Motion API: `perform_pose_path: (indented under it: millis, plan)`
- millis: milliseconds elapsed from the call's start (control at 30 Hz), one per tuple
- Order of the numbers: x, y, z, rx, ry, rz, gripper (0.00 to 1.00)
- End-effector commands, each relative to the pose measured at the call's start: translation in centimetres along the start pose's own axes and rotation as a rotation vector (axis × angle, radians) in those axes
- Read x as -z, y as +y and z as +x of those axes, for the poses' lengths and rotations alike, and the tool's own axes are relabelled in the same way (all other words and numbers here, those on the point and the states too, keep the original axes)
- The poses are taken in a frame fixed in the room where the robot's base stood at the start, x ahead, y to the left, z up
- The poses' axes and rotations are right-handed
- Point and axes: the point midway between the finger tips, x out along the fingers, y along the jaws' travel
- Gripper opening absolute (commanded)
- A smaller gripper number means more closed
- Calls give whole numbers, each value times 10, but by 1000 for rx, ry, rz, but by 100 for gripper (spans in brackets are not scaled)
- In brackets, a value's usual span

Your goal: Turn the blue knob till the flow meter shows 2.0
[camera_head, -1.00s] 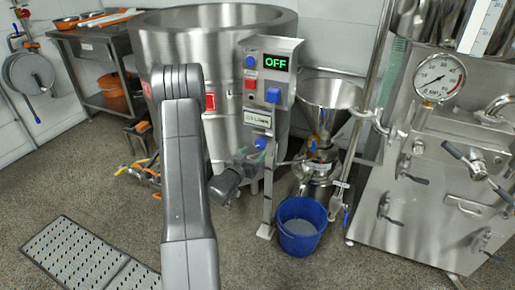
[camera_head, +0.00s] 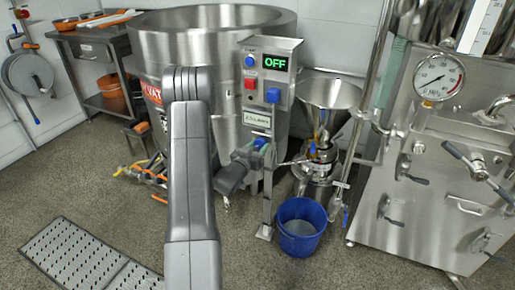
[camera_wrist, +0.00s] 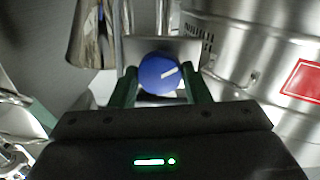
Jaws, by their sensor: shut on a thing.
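The blue knob (camera_wrist: 157,75) sits between the green fingers of my gripper (camera_wrist: 162,88) in the wrist view. A white mark on its face points to the right and slightly up. My gripper is shut on the knob at its two sides. In the head view the knob (camera_head: 260,144) shows low on the steel post, with my gripper (camera_head: 253,153) at it, partly hiding it. Above it, a control box (camera_head: 283,96) carries a display (camera_head: 276,63) reading OFF in green. A small label plate (camera_head: 257,119) is between them; its text is too small to read surely.
A large steel vessel (camera_head: 215,35) stands behind my arm. A steel funnel mill (camera_head: 326,95) and a blue bucket (camera_head: 301,240) are right of the post. A steel cabinet with a round dial gauge (camera_head: 439,77) is at the right. A floor grating (camera_head: 75,255) lies lower left.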

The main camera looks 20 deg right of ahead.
Motion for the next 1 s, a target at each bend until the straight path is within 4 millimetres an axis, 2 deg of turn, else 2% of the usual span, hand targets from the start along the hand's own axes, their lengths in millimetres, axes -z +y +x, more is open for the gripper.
perform_pose_path:
  millis: [167,600,1000]
  plan:
    - [-4,0,0,-1,-1,72,20]
    - [-3,-1,0,2,-20,419,20]
    - [1,0,0,2,-28,488,20]
